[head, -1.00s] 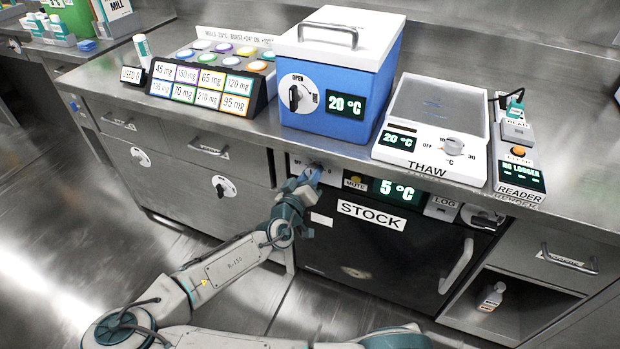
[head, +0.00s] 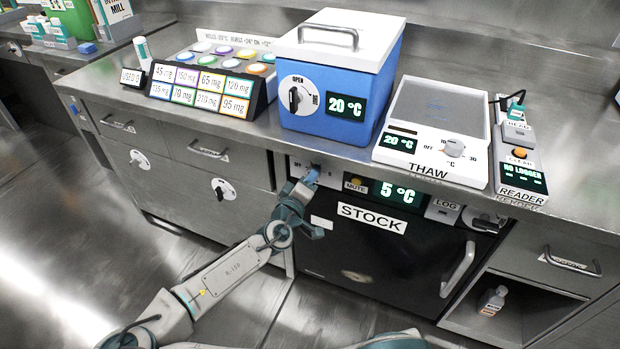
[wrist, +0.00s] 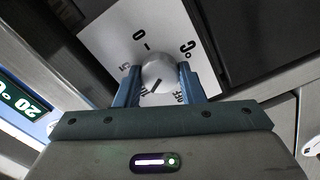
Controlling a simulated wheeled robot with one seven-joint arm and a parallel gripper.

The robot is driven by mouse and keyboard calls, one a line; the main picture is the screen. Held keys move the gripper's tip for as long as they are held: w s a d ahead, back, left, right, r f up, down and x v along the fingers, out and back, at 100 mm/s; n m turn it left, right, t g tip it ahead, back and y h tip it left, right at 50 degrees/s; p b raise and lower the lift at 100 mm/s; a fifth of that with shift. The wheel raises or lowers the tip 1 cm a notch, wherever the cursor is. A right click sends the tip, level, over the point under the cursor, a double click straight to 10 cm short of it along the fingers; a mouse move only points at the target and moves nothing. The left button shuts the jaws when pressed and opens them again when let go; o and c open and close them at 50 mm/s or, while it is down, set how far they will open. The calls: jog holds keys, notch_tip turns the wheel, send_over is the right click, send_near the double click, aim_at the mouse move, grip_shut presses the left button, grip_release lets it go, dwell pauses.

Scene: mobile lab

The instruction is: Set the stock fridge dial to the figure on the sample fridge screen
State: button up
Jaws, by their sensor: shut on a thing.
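The stock fridge (head: 350,262) is the black-doored unit labelled STOCK under the counter, and its screen (head: 398,194) reads 5 °C. Its dial is at the panel's upper left, largely hidden by my gripper (head: 312,176) in the head view. In the wrist view the round grey dial knob (wrist: 159,68) sits between the two blue fingers of my gripper (wrist: 158,80), which is shut on it. The knob's dark pointer line slants to the lower left, close to a partly hidden mark that looks like 10. I see no screen labelled as the sample fridge's.
A blue box (head: 335,122) on the counter has a screen reading 20 °C. The THAW plate (head: 436,115) beside it also reads 20 °C. The READER (head: 520,175) shows NO LOGGER. The counter edge overhangs just above my gripper.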

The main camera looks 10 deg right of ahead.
jog(key=o, duration=1)
jog(key=shift+a, duration=0.1)
jog(key=v, duration=1.3)
jog(key=shift+s+a+b, duration=0.2)
jog(key=shift+s+b, duration=0.1)
jog(key=shift+s, duration=0.05)
